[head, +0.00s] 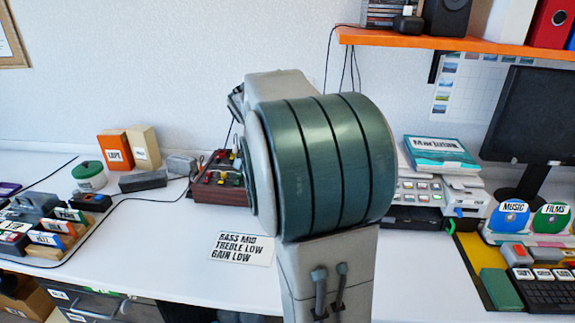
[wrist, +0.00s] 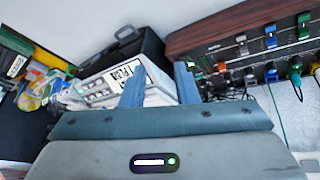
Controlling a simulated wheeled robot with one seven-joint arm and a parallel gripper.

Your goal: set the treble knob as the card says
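The card (head: 240,248) lies on the desk and reads BASS MID, TREBLE LOW, GAIN LOW. A wood-sided unit with coloured knobs (head: 220,196) stands behind it, partly hidden by my arm. In the wrist view this unit (wrist: 215,38) fills the upper right, with white, blue and green controls on its dark panel and a green light. Its labels are too small to read, so I cannot tell which knob is treble. My gripper (wrist: 159,82) is open and empty, its two blue fingers apart, left of the unit's panel. My arm hides the gripper in the head view.
A white device (head: 440,190) with a teal book on top stands right of my arm. Cables run from the unit's front and across the desk. An orange box (head: 115,148) and a dark box (head: 143,181) stand left. An orange shelf (head: 450,43) overhangs the right side.

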